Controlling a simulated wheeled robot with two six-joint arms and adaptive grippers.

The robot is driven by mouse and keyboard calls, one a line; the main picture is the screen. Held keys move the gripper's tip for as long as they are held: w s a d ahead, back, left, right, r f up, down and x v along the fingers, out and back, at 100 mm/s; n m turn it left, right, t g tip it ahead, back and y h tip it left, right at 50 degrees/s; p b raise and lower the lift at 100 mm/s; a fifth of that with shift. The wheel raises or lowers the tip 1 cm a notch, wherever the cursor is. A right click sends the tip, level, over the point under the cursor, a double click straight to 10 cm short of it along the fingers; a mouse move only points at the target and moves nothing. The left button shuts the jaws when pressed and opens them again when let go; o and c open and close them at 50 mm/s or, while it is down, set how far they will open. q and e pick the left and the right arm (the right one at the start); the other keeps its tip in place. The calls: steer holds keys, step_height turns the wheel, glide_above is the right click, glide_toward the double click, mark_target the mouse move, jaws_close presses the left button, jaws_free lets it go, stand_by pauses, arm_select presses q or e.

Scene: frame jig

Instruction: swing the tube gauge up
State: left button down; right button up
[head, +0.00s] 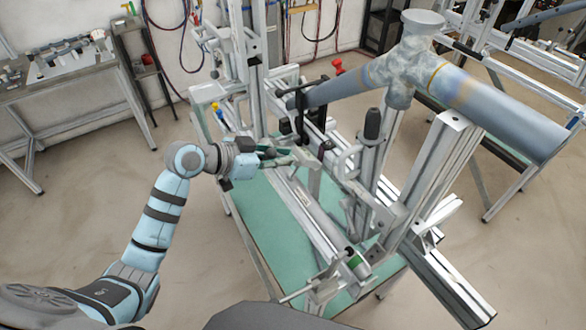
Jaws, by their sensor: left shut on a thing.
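The frame jig (405,215) of silver aluminium profiles stands on a green-topped table (262,222). What looks like the tube gauge (318,218) is a slim grey cylinder lying low and slanted along the jig, with a green-ringed end (354,262) toward me. My left gripper (296,157) reaches in from the left to the upper, far end of this cylinder. Its fingers are shut on a small part there, which looks like the gauge's end; the fingers and the jig parts partly hide the grip. My right gripper is not in view.
A large grey-blue frame tube (500,105) with a welded joint is clamped high across the jig's right side. A workbench (70,85) stands at far left. Floor between is clear.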

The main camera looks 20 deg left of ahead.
mark_target(294, 157)
arm_select(q)
steer(key=shift+w+d+r, duration=0.35)
steer(key=shift+w+r, duration=0.1)
steer(key=shift+r, duration=0.25)
steer(key=shift+w+d+r, duration=0.2)
steer(key=shift+w+d, duration=0.05)
steer(key=shift+w+d+r, duration=0.25)
steer(key=shift+w+r, duration=0.05)
steer(key=shift+r, duration=0.1)
steer(key=shift+w+d+r, duration=0.35)
steer(key=shift+w, duration=0.1)
